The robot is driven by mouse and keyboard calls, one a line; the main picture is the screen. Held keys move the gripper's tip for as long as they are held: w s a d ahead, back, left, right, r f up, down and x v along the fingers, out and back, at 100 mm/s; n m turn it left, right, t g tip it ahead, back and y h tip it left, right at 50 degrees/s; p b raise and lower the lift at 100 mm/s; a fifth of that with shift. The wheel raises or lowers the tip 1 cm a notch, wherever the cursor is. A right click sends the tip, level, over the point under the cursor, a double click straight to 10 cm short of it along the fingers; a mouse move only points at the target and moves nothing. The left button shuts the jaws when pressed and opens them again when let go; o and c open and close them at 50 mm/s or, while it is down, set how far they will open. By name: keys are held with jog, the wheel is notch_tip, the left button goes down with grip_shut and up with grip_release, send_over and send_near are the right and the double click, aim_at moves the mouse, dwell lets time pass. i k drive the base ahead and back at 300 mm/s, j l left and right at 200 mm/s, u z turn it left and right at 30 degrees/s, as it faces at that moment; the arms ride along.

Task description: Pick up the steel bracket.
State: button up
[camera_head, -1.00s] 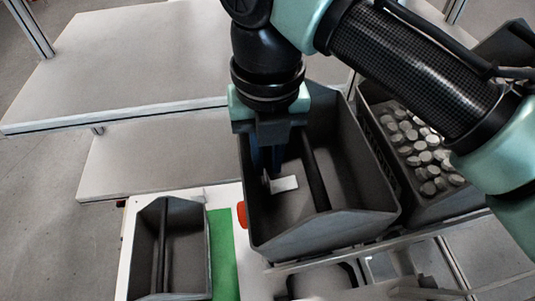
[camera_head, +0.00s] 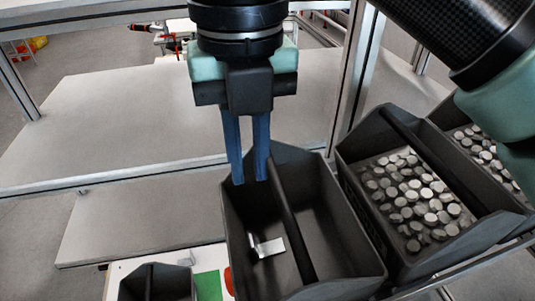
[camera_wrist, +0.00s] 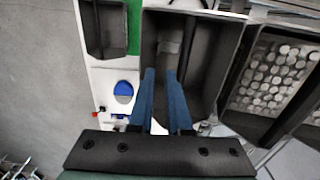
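The steel bracket (camera_head: 267,247) is a small pale angled piece lying on the floor of a dark grey bin (camera_head: 340,225), left of the bar that crosses the bin. In the wrist view the bracket (camera_wrist: 172,42) shows faintly beyond the fingertips. My gripper (camera_head: 250,182) points down with two blue fingers above the bin's back-left part. The fingers are apart with nothing between them, and the tips are clear of the bracket. In the wrist view my gripper (camera_wrist: 160,74) also shows a gap between its fingers.
The bin's bar (camera_head: 289,222) runs close beside the bracket. A bin of metal discs (camera_head: 410,200) stands to the right. A smaller dark bin (camera_head: 155,283) and a green strip (camera_head: 207,286) are at lower left. A grey table (camera_head: 150,120) lies behind.

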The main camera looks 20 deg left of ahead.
aim_at(189, 262)
jog(key=k, duration=1)
